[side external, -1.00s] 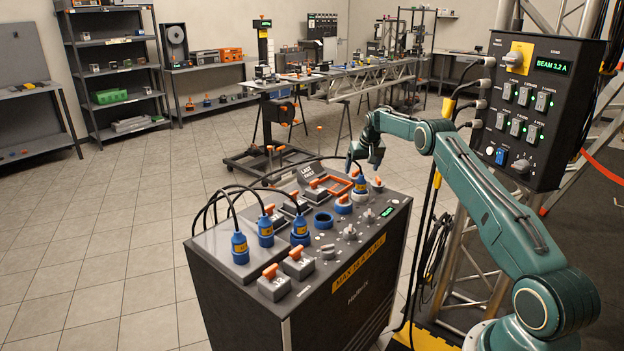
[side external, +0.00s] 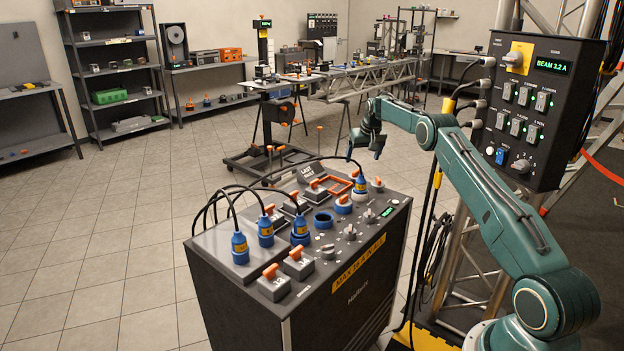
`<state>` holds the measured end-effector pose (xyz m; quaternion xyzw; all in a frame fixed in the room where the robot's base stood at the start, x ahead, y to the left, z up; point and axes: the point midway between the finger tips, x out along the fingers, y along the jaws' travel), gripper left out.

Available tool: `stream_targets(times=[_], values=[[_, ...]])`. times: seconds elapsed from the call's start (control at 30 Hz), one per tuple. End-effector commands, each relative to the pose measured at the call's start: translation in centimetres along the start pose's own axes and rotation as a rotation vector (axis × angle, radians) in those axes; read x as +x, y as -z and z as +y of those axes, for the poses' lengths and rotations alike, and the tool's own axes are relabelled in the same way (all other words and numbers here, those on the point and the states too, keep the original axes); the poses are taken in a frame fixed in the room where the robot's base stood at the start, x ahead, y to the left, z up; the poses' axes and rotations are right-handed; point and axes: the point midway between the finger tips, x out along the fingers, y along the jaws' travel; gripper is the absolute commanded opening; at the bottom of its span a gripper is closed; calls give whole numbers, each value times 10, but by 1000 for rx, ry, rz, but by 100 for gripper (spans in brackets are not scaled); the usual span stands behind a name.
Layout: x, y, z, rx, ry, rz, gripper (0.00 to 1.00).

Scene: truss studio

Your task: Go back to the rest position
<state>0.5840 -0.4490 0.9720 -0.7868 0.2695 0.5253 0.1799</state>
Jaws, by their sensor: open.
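My gripper (side external: 363,154) hangs at the end of my green arm, above the back right part of the black control console (side external: 345,297). Its fingers point down and are apart, with nothing seen between them. It is clear of the console top. Below it, a blue plug (side external: 361,186) with a yellow band stands near the console's back right corner, with a black cable running from it. The gripper does not touch this plug.
More blue plugs (side external: 240,248) with cables and orange-handled switches (side external: 271,272) stand on the console. A workbench (side external: 345,75) and shelves (side external: 115,70) stand behind. The floor at left is clear.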

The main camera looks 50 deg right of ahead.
Motion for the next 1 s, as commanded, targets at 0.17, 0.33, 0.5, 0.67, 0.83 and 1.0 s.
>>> stream_targets(times=[0.17, 0.33, 0.5, 0.67, 0.83, 1.0], values=[[0, 0, 0, 0, 0, 0, 85], [0, 0, 0, 0, 0, 0, 85], [-9, 0, -7, -9, 4, 1, 85], [-34, 1, -23, -29, 12, 6, 85], [-76, -3, -50, -65, 28, 12, 85], [-123, -14, -78, -106, 45, 19, 85]])
